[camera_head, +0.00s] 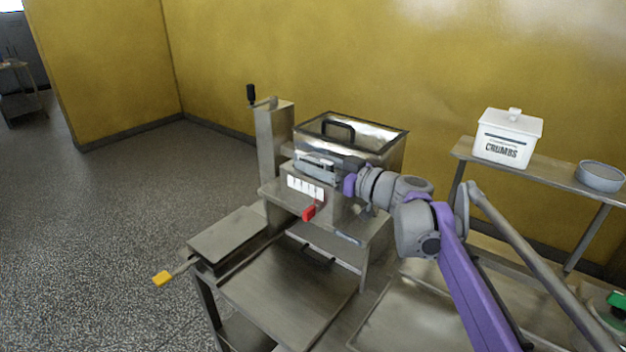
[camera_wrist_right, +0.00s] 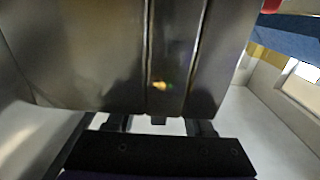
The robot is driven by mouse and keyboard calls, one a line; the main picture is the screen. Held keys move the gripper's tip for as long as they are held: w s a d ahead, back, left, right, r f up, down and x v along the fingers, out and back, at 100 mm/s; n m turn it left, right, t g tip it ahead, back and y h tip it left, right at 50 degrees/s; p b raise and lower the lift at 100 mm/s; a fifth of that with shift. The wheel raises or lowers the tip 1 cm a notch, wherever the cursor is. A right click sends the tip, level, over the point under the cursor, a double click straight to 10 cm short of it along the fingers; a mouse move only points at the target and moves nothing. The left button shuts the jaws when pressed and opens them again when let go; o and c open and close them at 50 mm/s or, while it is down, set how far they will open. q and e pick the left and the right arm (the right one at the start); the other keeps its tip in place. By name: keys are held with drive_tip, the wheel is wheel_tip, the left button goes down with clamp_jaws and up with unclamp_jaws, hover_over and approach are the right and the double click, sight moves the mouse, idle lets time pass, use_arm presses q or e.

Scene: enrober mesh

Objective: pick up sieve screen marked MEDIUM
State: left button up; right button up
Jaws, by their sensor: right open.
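I cannot read the word MEDIUM on anything, and no sieve screen can be told for sure. A round grey metal pan or sieve (camera_head: 600,176) sits on the shelf at the right; no marking shows on it. My right gripper (camera_head: 312,166) is in front of the steel hopper of the machine (camera_head: 350,130), above a white label strip, pointing left. It is open. In the right wrist view its dark fingers (camera_wrist_right: 160,124) show at the bottom, close to a shiny steel face (camera_wrist_right: 90,50) that fills the upper part. My left gripper is not in view.
A white lidded CRUMBS box (camera_head: 507,140) stands on the steel shelf (camera_head: 560,172). The machine has a red lever (camera_head: 309,212), a crank (camera_head: 251,95) and a yellow-tipped handle (camera_head: 161,278) sticking out left. Trays lie below. The floor at left is clear.

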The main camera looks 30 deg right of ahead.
drive_tip(key=shift+w, duration=0.25)
drive_tip(key=shift+s, duration=0.1)
clamp_jaws()
